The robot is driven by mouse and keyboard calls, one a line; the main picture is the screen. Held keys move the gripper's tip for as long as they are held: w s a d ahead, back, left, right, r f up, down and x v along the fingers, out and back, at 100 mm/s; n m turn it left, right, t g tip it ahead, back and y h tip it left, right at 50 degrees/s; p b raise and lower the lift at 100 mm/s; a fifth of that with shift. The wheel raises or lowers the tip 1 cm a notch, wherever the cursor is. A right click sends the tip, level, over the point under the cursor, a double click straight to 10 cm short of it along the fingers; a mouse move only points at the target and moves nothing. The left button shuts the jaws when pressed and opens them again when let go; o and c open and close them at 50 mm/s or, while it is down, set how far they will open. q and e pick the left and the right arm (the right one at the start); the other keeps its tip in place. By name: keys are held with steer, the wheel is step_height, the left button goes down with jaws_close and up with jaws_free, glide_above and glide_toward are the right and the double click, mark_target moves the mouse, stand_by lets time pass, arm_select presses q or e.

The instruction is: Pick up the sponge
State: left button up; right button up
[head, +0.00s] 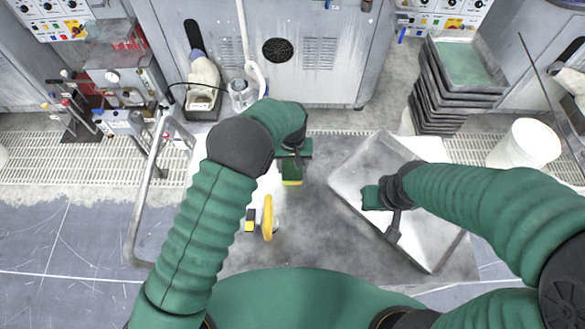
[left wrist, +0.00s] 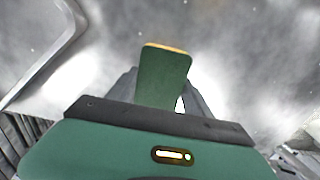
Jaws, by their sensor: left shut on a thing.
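The sponge (head: 292,178), green with a yellow layer, is in the middle of the head view above the grey worktop. My left gripper (head: 294,166) is shut on it. In the left wrist view the sponge (left wrist: 163,82) stands up between the dark fingers (left wrist: 160,98), its green face toward the camera and a thin yellow edge on top. My right gripper (head: 392,228) is over the metal tray, apart from the sponge; its finger opening cannot be made out.
A shallow metal tray (head: 352,160) lies tilted at the right of the worktop (head: 300,245). A yellow-handled tool (head: 268,217) is left of centre. A bent metal rail (head: 138,205) runs at the left. Stacked trays (head: 432,90) and a white bucket (head: 525,143) stand back right.

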arm_select(q)
steer(key=shift+d, duration=0.5)
steer(key=c, duration=0.5)
step_height(320, 180, up, 10)
steer(key=shift+a+b, duration=0.15)
steer(key=shift+b, duration=0.3)
steer(key=shift+c, duration=0.2)
